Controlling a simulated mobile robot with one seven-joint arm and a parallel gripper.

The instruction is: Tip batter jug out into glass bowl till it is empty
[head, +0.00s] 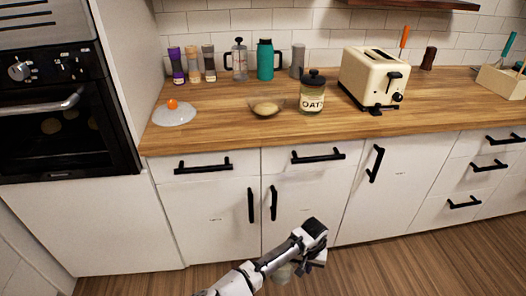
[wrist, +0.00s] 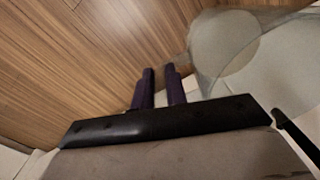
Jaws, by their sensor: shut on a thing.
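The glass bowl (head: 266,109) stands on the wooden counter in the head view, left of the oat jar, with something tan in it. My gripper (head: 301,268) is low in front of the white cabinet doors, below counter height. It is shut on the batter jug (head: 283,272), which is small and partly hidden by my arm there. In the wrist view my gripper's two dark fingers (wrist: 160,80) are close together, and the see-through jug (wrist: 228,48) extends to their right with pale contents. The exact grip point and how full the jug is are unclear.
An oat jar (head: 312,97) stands right of the bowl, and a cream toaster (head: 372,78) farther right. A glass lid with an orange knob (head: 173,113) lies to the left. Bottles and flasks line the back. Handles stick out below the counter edge (head: 300,144).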

